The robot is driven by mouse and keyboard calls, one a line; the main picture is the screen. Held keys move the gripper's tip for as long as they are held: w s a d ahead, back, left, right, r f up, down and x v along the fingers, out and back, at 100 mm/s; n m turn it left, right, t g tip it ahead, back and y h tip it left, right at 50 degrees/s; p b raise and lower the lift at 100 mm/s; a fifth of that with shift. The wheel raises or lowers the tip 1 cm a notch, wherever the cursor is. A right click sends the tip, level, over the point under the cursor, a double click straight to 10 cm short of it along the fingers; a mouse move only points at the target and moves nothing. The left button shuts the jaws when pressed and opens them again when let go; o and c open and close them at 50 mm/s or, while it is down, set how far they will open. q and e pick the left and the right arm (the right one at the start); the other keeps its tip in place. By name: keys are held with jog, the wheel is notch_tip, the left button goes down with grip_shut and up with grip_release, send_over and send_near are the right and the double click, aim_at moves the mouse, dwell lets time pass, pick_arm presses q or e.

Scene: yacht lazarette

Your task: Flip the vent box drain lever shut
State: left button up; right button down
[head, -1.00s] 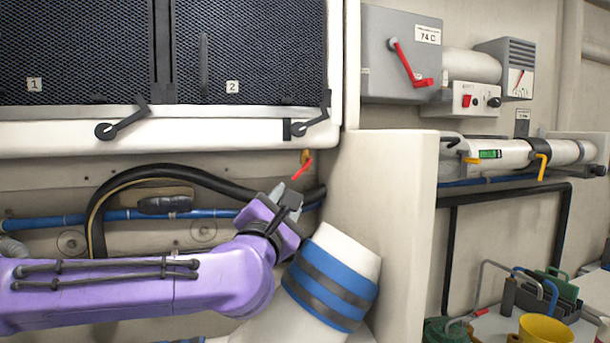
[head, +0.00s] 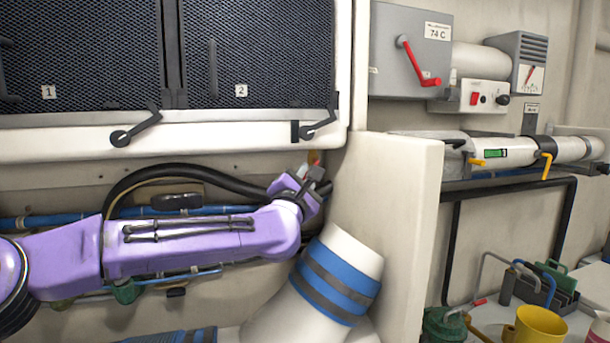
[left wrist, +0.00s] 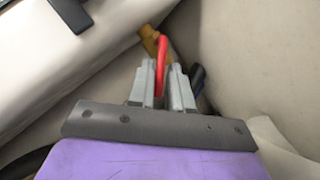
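The vent box (head: 230,130) fills the upper left of the head view, with dark grilles marked 1 and 2. Its red drain lever, on a brass fitting (left wrist: 150,38), hangs below the box's right end. In the left wrist view the red drain lever (left wrist: 161,62) stands between the two grey fingers and fills the narrow gap. My left gripper (head: 312,172) is at the lever and looks shut on it. In the head view the gripper hides most of the lever. My right gripper is not in view.
A cream partition (head: 388,220) stands close right of my left gripper. A white hose with blue bands (head: 335,280) is below it, and a black hose (head: 190,172) runs behind. A grey box with a red handle (head: 420,65) and a yellow cup (head: 540,325) are at the right.

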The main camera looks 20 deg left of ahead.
pick_arm(q)
jog(key=shift+s+r, duration=0.3)
grip_shut()
jog(key=shift+a+r+m+p, duration=0.1)
jog(key=shift+r+m+p, duration=0.2)
jog(key=shift+p, duration=0.25)
jog(key=m+g+p, duration=0.1)
jog(key=p, duration=0.2)
jog(key=r+m+g+p, duration=0.1)
jog(key=m+p, duration=0.1)
jog(key=p, duration=0.2)
jog(key=r+m+g+h+p, duration=0.1)
jog(key=m+p, duration=0.1)
jog(key=p, duration=0.2)
jog(key=shift+s+a+r, duration=0.1)
jog(key=shift+s+a, duration=0.15)
jog(key=shift+a, duration=0.1)
jog(key=shift+m+g+p, duration=0.3)
jog(key=shift+m+g, duration=0.2)
jog(key=shift+m, duration=0.1)
jog(key=shift+m+g, duration=0.4)
jog(key=shift+m, duration=0.1)
